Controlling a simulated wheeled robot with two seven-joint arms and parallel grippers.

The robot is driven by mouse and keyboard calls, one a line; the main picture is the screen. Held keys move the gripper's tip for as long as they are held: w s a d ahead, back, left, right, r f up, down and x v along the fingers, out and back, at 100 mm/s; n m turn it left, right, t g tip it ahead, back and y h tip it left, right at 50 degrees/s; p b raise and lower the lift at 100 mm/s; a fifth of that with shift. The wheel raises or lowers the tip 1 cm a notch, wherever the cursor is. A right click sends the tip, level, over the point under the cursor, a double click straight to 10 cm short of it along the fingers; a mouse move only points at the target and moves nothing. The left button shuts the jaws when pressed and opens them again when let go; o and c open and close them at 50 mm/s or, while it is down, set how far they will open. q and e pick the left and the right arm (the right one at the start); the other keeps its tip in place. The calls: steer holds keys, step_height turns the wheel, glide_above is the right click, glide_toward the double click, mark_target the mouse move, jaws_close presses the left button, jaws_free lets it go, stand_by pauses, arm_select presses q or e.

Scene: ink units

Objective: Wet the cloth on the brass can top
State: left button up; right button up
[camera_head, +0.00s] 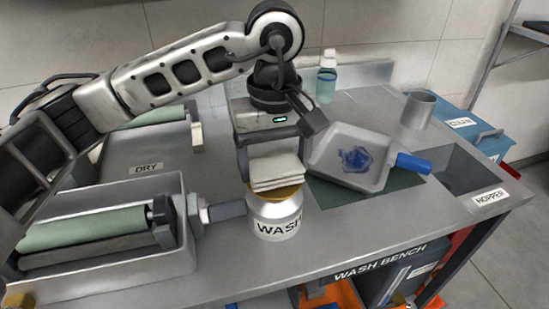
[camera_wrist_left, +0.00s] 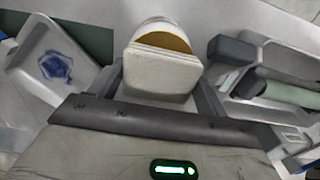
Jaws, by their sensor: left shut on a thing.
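The folded white cloth (camera_head: 277,172) sits at the brass top (camera_head: 276,193) of the silver can (camera_head: 272,215) labelled WASH, and looks in contact with it. The can stands upright on the bench. My left gripper (camera_head: 273,158) points down from above and is shut on the cloth, with a finger on each side. In the left wrist view the cloth (camera_wrist_left: 162,75) lies between the fingers and covers part of the brass top (camera_wrist_left: 165,42). Whether the cloth is wet cannot be told. My right gripper is not in view.
A grey pan (camera_head: 335,172) with a blue stain and blue handle lies right of the can. A roller tray (camera_head: 100,272) is at left, its handle close to the can. A metal cup (camera_head: 418,110), a bottle (camera_head: 326,80) and the HOPPER opening (camera_head: 462,172) are farther off.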

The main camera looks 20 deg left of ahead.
mark_target(274, 163)
arm_select(q)
steer(key=shift+f+b, duration=0.7)
steer(key=shift+f, duration=0.05)
stand_by(1.0)
steer(key=shift+r+p, duration=1.2)
steer(key=shift+r, duration=1.05)
steer(key=shift+r+p, duration=0.7)
steer(key=shift+r, duration=0.65)
steer(key=shift+s+f, duration=0.1)
